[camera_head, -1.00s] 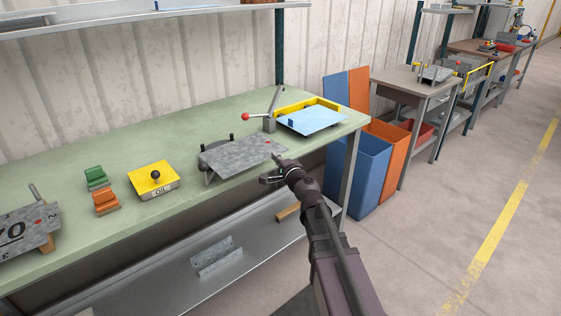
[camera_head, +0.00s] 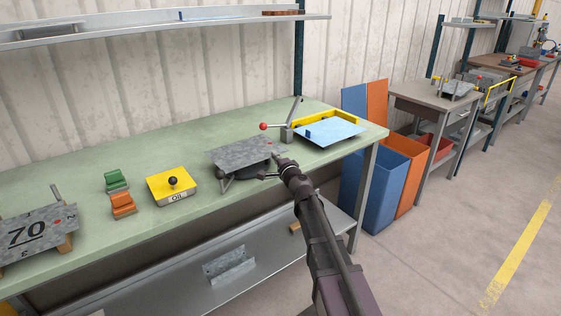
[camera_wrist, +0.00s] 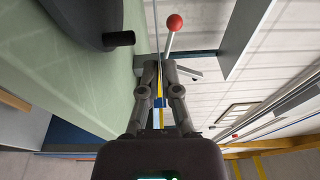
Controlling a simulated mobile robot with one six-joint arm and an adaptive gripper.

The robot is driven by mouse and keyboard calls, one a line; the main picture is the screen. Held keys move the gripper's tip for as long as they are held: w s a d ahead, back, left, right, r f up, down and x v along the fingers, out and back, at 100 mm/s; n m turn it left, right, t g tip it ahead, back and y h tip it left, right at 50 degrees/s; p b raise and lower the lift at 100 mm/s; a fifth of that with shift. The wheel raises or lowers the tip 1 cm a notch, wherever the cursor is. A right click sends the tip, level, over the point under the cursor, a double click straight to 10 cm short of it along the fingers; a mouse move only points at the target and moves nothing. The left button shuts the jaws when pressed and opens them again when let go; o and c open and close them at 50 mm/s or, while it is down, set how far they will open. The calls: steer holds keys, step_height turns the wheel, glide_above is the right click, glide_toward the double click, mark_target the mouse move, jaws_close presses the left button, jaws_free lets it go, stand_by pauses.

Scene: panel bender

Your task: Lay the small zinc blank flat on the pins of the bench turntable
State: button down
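The small zinc blank (camera_head: 241,151) is a mottled grey sheet with a red dot near its right end. It is over the bench turntable (camera_head: 258,172), whose dark disc and one arm show below it. A gap shows between sheet and turntable. My gripper (camera_head: 281,161) is at the blank's right corner. In the wrist view, my gripper (camera_wrist: 160,68) is shut on the blank (camera_wrist: 157,35), which shows edge-on as a thin line. The turntable (camera_wrist: 75,15) is at upper left there, with one dark pin. The other pins are hidden under the blank.
A yellow oil box (camera_head: 170,188) and green (camera_head: 116,180) and orange blocks (camera_head: 122,204) stand left on the green bench (camera_head: 95,165). A "70" plate (camera_head: 30,235) is farther left. A red-knobbed lever (camera_head: 264,127) and a blue sheet (camera_head: 335,130) in a yellow frame stand right.

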mark_target(265, 147)
steer(key=x, duration=0.3)
steer(key=shift+a+f, duration=0.2)
steer(key=shift+a, duration=0.15)
steer(key=shift+s+d+f+b, duration=0.1)
steer(key=shift+s+f+b, duration=0.1)
steer(key=shift+f+b, duration=0.55)
steer(key=shift+f+b, duration=0.3)
steer(key=shift+b, duration=0.1)
steer(key=c, duration=0.7)
jaws_free()
